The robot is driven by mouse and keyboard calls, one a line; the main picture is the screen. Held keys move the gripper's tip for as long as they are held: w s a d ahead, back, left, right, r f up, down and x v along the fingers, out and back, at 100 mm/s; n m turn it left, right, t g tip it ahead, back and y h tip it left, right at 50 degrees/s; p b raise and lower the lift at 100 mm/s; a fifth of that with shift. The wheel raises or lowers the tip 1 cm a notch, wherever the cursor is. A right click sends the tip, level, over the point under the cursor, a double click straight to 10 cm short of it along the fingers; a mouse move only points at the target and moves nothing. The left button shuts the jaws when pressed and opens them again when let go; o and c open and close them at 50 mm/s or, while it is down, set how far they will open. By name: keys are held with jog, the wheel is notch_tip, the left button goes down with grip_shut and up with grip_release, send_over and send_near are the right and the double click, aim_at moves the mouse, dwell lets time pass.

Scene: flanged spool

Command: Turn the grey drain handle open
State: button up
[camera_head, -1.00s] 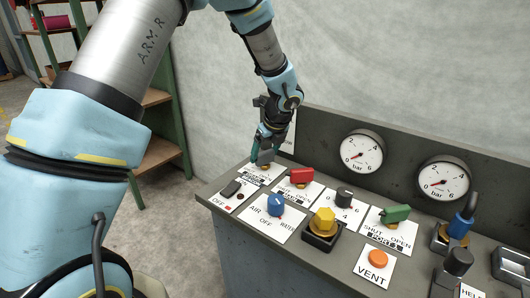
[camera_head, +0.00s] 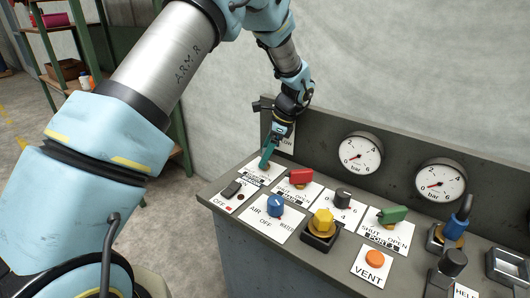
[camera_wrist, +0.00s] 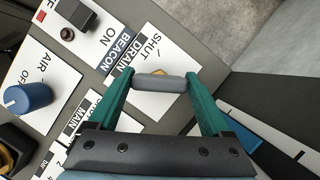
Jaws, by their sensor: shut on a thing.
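The grey drain handle (camera_wrist: 161,84) shows in the wrist view, lying crosswise between the two green fingers of my gripper (camera_wrist: 160,90). The fingers close on its two ends. Its plate (camera_wrist: 147,50) reads SHUT and DRAIN; the OPEN mark is not visible there. A bit of yellow base shows beneath the handle. In the head view my gripper (camera_head: 267,158) reaches down to the far left of the panel, and its fingers largely hide the handle.
A red handle (camera_head: 301,177) stands close to the right of my gripper. A black switch (camera_head: 232,188), a blue knob (camera_head: 275,206) and a yellow knob (camera_head: 322,222) are nearer. The panel's upright back with gauges (camera_head: 360,153) rises behind.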

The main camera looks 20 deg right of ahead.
jog(key=shift+n+g+y, duration=0.3)
jog(key=shift+n, duration=0.8)
jog(key=o, duration=1.2)
jog(key=shift+c, duration=0.2)
jog(key=b+v, duration=0.2)
jog(key=v, duration=0.8)
jog(key=shift+r+b, duration=0.35)
jog(key=shift+r, duration=0.05)
jog(key=shift+d, duration=0.1)
